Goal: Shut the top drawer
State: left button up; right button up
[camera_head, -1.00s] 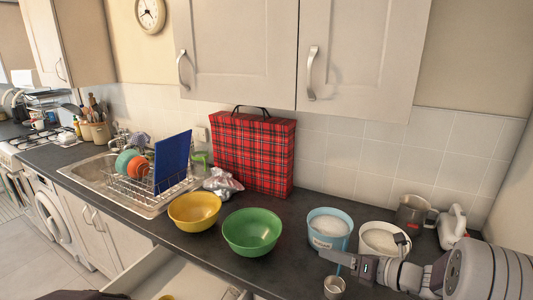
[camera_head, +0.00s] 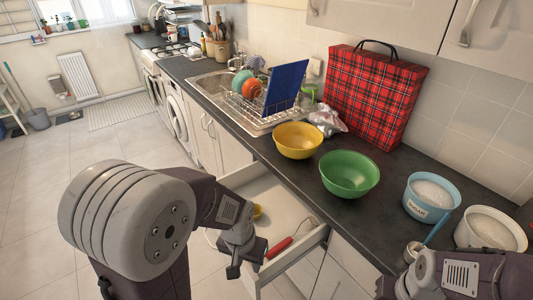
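The top drawer (camera_head: 312,241) stands pulled out from under the counter, below the bowls. A red-handled utensil (camera_head: 280,247) and part of something yellow (camera_head: 257,211) show inside it. My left gripper (camera_head: 247,264) is over the drawer's open interior, pointing down, with its fingertips apart and nothing seen between them. Whether the gripper touches the drawer I cannot tell. My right gripper (camera_head: 396,284) is at the counter's front edge at lower right, partly cut off, its fingers unclear.
The floor (camera_head: 40,200) at left is clear.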

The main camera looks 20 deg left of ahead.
aim_at(283, 211)
jog(key=i+j+u, duration=0.1)
jog(key=u, duration=1.25)
jog(key=k+l, duration=0.1)
jog(key=l, duration=0.2)
jog(key=k+l, duration=0.1)
jog(key=l, duration=0.15)
